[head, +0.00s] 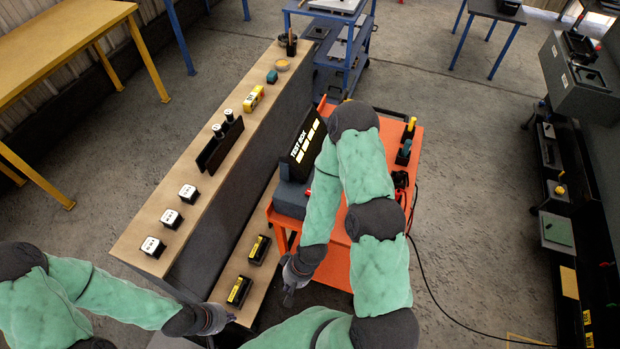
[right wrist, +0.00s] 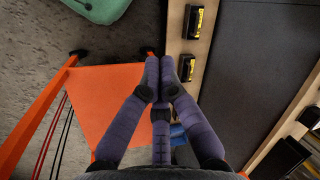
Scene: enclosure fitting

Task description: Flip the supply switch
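The black test box (head: 305,142), lettered "TEST BOX" with several yellow labels, stands on the orange cart (head: 420,150) in the head view. A small red part (head: 308,193) shows at the box's near right, partly behind my right arm; I cannot tell whether it is the supply switch. My right gripper (head: 289,294) hangs at the cart's near left corner, apart from the box. In the right wrist view its fingertips (right wrist: 157,62) are together with nothing seen between them. My left gripper (head: 222,319) is at the lower shelf's near end, its fingers too small to read.
A long wooden bench (head: 150,215) at left bears several white-topped blocks, a black rack (head: 220,145) and small items. Its lower shelf holds two black-and-yellow blocks (head: 239,291). A black cable (head: 430,285) runs from the cart across the floor. Dark equipment (head: 575,180) stands far right.

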